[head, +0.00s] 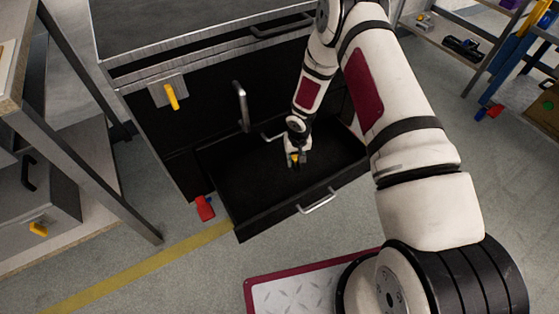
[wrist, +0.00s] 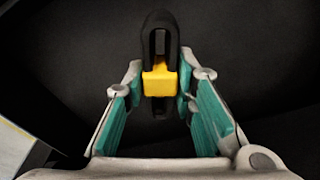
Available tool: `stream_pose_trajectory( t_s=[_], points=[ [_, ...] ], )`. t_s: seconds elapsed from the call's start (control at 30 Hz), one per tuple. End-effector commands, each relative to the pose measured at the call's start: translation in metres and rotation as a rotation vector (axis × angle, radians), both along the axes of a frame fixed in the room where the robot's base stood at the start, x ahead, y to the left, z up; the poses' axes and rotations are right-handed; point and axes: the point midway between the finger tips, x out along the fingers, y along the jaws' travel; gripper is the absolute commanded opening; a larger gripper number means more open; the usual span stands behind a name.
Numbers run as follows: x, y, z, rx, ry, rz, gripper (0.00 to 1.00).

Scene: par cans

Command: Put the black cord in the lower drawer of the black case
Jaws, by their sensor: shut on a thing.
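The black case (head: 185,135) stands at the centre left in the head view, with its lower drawer (head: 235,195) pulled open toward me. The drawer's dark floor is bare around my gripper. My gripper (head: 296,157) points down inside the drawer's outline. In the wrist view my gripper (wrist: 160,82) is shut on the black cord (wrist: 160,35), a looped bundle with a yellow band around its middle. The teal finger pads sit on both sides of the band. In the head view only a small yellow spot of it shows. I cannot tell whether the cord touches the drawer floor.
A red object (head: 205,208) lies on the floor left of the drawer. A metal-framed bench (head: 90,150) stands at the left, shelves (head: 440,40) at the upper right. A red-edged plate (head: 300,285) is in front of the drawer. The drawer's front handle (head: 318,202) sticks out.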

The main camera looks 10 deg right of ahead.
Motion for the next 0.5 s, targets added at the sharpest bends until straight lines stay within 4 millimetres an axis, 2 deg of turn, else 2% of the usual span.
stream_pose_trajectory(
  t_s=[0.27,0.5],
  points=[
    [0.000,0.000,-0.024,0.000,0.000,0.002,0.00],
    [-0.001,0.001,-0.067,0.001,0.001,0.002,0.00]
  ],
)
